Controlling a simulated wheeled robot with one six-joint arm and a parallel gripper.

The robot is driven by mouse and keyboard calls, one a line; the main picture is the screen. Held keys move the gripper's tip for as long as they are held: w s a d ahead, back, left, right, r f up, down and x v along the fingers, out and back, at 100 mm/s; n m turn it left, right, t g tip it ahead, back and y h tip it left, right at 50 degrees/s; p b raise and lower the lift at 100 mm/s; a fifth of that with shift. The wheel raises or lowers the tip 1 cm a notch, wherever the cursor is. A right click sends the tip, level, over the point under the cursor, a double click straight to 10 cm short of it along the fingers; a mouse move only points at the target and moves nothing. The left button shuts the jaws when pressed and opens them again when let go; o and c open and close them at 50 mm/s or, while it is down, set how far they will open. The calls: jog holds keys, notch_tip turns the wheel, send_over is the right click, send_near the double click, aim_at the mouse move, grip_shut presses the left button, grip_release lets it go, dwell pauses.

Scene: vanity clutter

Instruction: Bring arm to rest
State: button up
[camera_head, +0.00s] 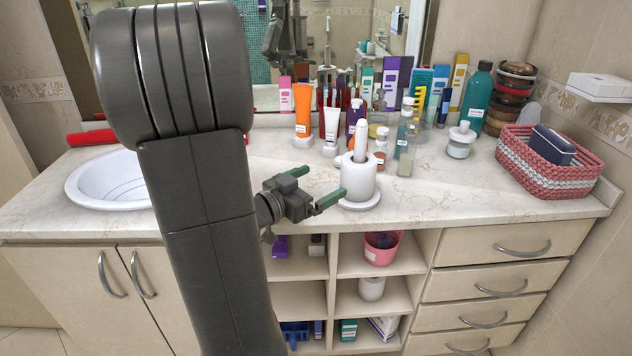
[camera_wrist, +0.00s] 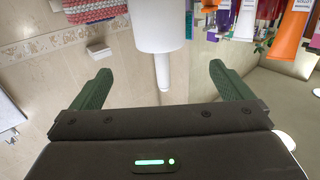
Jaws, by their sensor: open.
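My gripper (camera_head: 318,184) is in front of the counter's middle, at the end of my dark arm. Its two green fingers are spread apart with nothing between them; the wrist view shows the open gripper (camera_wrist: 162,82) too. A white holder (camera_head: 358,185) with a white stick-like item (camera_head: 361,140) in it stands on the counter just beyond the fingers. In the wrist view the holder (camera_wrist: 158,25) appears upside down, ahead of the gap. The fingers look apart from the holder. My arm hides part of the sink and counter.
Tubes, bottles and boxes crowd the counter behind the holder, including an orange tube (camera_head: 303,108) and a teal bottle (camera_head: 478,98). A pink woven basket (camera_head: 530,175) stands at right. A white sink (camera_head: 108,185) is at left. Open shelves and drawers (camera_head: 490,285) lie below.

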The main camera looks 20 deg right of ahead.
aim_at(353, 163)
jog(key=x, duration=1.3)
jog(key=shift+w+d+p, duration=0.1)
jog(key=shift+d+p, duration=0.15)
jog(key=shift+p, duration=0.15)
jog(key=shift+w+d+r, duration=0.1)
jog(key=shift+d+r, duration=0.05)
jog(key=shift+d, duration=0.05)
jog(key=shift+a+r, duration=0.1)
jog(key=shift+r, duration=0.05)
jog(key=shift+a, duration=0.1)
